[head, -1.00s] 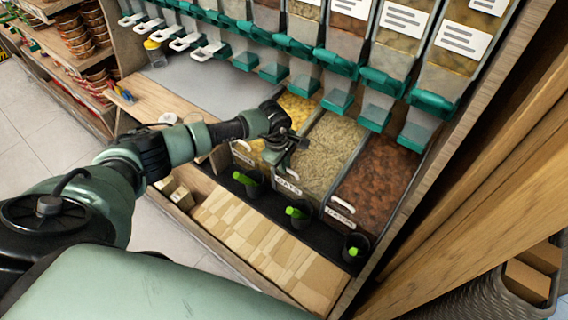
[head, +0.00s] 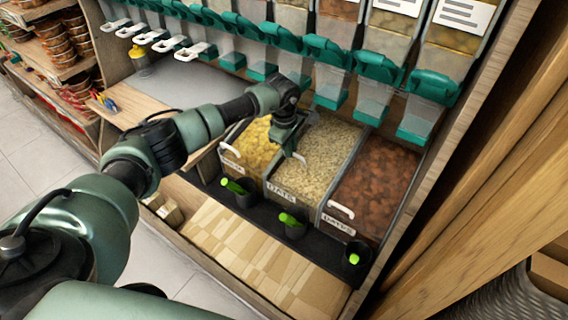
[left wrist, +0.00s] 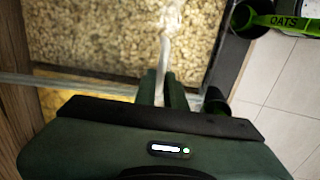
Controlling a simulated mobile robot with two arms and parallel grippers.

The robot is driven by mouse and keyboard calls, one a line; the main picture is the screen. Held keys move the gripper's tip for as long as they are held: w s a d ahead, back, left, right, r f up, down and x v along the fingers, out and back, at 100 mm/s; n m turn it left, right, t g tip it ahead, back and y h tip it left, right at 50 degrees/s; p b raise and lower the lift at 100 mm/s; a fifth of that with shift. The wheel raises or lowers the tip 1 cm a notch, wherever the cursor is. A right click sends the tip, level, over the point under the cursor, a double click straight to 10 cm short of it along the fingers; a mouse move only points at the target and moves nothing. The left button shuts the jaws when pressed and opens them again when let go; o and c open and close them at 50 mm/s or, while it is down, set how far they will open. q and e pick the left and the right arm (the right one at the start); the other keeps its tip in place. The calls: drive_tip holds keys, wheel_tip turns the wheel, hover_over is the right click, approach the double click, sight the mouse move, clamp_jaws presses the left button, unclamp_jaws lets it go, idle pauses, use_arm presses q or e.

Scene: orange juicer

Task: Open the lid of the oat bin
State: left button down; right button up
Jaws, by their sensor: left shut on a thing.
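The oat bin (head: 281,193) is the middle of three bins, with an "OATS" label on its front and pale oats inside. Its clear lid is hard to make out. The white lid handle (head: 301,158) is above the oats, behind the bin's front edge, while the neighbouring handles lie at their fronts. My left gripper (head: 293,150) is shut on this handle. In the left wrist view the fingers (left wrist: 163,90) close on the pale handle (left wrist: 166,48), with oats behind it. My right gripper is not in view.
A bin of yellow food (head: 254,147) stands to the left and a "DATES" bin (head: 377,185) to the right. Black cups with green scoops (head: 293,221) stand in front. Green-topped dispensers (head: 325,52) hang above the bins. A wooden post (head: 480,190) is at right.

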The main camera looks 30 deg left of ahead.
use_arm(q)
drive_tip(key=shift+w+r, duration=0.1)
drive_tip(key=shift+w, duration=0.05)
drive_tip(key=c, duration=1.5)
unclamp_jaws()
